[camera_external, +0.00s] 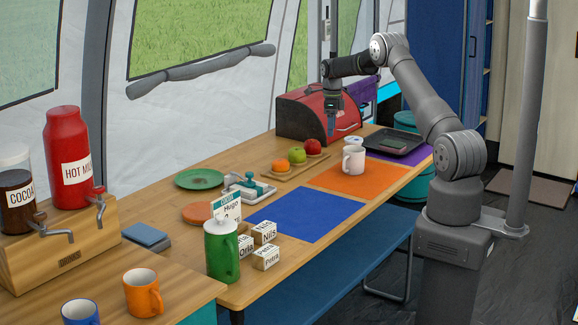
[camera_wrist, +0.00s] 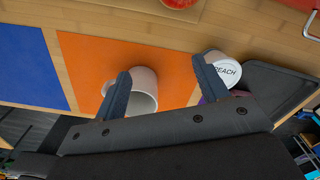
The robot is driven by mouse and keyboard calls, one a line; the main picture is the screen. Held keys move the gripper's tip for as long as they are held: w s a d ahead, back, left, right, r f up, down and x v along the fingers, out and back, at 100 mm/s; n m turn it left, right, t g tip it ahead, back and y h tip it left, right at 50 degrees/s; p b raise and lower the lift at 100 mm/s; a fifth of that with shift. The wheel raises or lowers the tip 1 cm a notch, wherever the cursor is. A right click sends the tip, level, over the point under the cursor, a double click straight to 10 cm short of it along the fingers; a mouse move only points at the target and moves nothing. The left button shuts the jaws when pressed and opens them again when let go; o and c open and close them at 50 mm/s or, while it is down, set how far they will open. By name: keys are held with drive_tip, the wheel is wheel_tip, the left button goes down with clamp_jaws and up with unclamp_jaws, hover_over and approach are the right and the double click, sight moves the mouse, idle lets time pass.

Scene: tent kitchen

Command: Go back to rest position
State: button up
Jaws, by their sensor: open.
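My gripper (camera_external: 333,103) hangs pointing down above the far part of the table, in front of the red bread box (camera_external: 310,113). It also shows in the wrist view (camera_wrist: 163,87), with its two fingers spread apart and nothing held between them. A white mug (camera_external: 353,159) stands upright on the orange mat (camera_external: 372,181), below my gripper; in the wrist view the white mug (camera_wrist: 144,88) appears behind the left finger. A round white lid marked PEACH (camera_wrist: 227,71) shows behind the right finger, partly hidden by it.
A board with fruit (camera_external: 297,170), a blue mat (camera_external: 305,214), a green jug (camera_external: 221,250) and small name blocks (camera_external: 265,257) stand along the table.

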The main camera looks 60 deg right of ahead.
drive_tip(key=w+a+n, duration=0.2)
drive_tip(key=w+a, duration=0.3)
drive_tip(key=a, duration=0.8)
drive_tip(key=w+a+n, duration=0.2)
drive_tip(key=w+a, duration=0.3)
drive_tip(key=a, duration=0.8)
drive_tip(key=shift+a+f, duration=0.2)
drive_tip(key=shift+a, duration=0.1)
